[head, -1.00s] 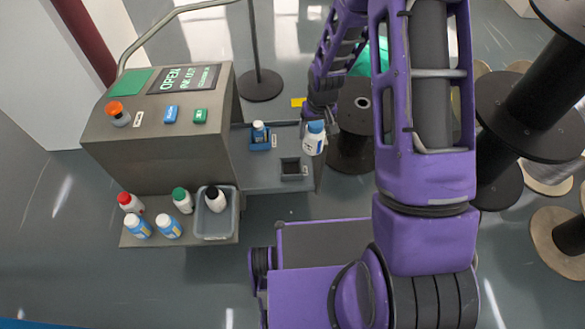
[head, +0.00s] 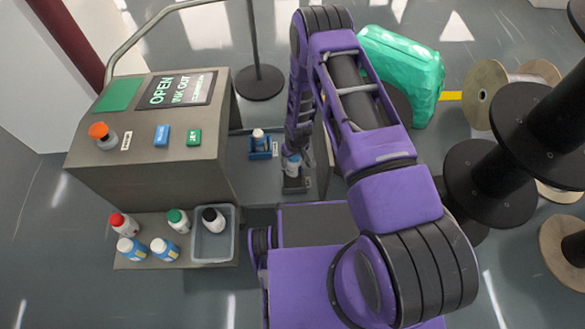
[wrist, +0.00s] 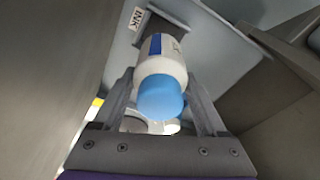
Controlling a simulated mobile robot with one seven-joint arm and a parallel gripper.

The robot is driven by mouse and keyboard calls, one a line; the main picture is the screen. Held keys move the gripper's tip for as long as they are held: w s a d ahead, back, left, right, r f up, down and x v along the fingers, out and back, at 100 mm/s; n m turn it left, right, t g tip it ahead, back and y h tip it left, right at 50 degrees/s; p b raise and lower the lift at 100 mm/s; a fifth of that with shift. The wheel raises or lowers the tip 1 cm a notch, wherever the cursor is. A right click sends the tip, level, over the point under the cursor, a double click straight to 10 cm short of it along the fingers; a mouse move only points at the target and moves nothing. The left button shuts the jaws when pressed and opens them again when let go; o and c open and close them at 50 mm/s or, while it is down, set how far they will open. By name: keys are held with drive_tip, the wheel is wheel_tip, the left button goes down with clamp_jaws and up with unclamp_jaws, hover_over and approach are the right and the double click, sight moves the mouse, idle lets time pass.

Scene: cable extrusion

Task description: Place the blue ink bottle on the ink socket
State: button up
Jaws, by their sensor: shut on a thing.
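The blue ink bottle, white with a blue cap and blue label, shows in the wrist view (wrist: 161,88) between the fingers of my gripper (wrist: 160,80), which is shut on it. In the head view, the bottle (head: 291,165) is just above or at the dark square ink socket (head: 294,186) on the machine's grey shelf. In the wrist view, the bottle's far end meets the grey socket (wrist: 170,26) beside an INK label. I cannot tell whether the bottle is seated or just above it. My arm hides part of my gripper in the head view.
A blue holder (head: 262,154) with a small bottle stands left of the socket. The machine (head: 150,120) rises further left. Several bottles and a grey bin (head: 213,247) sit on its lower ledge. Black spools (head: 490,180) and a green bundle (head: 405,75) are on the right.

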drive_tip(key=shift+w, duration=0.3)
wheel_tip(320, 180, down, 10)
drive_tip(key=shift+w+r+b, duration=0.1)
drive_tip(key=shift+b, duration=0.95)
drive_tip(key=o, duration=1.5)
drive_tip(key=shift+f, duration=0.2)
drive_tip(key=shift+o, duration=0.2)
drive_tip(key=shift+r, duration=0.1)
drive_tip(key=r+p, duration=0.1)
drive_tip(key=r, duration=0.3)
drive_tip(key=s+r, duration=0.1)
drive_tip(key=r, duration=0.3)
drive_tip(key=r+p, duration=0.1)
drive_tip(key=r, duration=0.3)
drive_tip(key=shift+s+d+p, duration=0.3)
drive_tip(key=shift+s+d, duration=0.05)
drive_tip(key=shift+s, duration=0.05)
